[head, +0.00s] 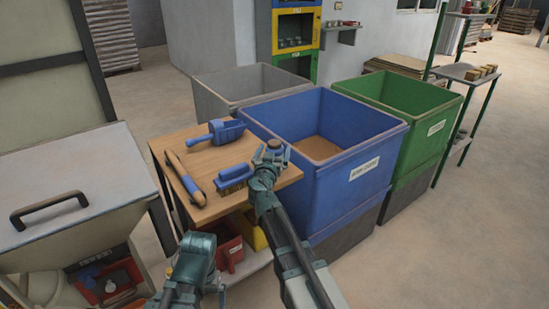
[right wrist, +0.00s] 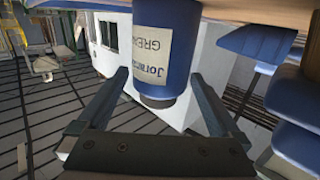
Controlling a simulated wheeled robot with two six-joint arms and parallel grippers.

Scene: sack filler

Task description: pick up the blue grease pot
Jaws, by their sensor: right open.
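The blue grease pot (right wrist: 170,25) is large in the right wrist view, where it appears upside down with a cream label and a dark lid. My right gripper (right wrist: 158,78) is open, with one finger on each side of the pot and no clear grip on it. In the head view my right gripper (head: 268,158) is over the right front part of the wooden bench (head: 211,210) and hides most of the pot.
A blue scoop (head: 218,132), a blue brush (head: 235,177) and a wooden-handled tool (head: 186,178) lie on the bench. A large blue bin (head: 345,195) stands close on the right, with a green bin (head: 422,145) beyond. A grey bin (head: 215,95) is behind.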

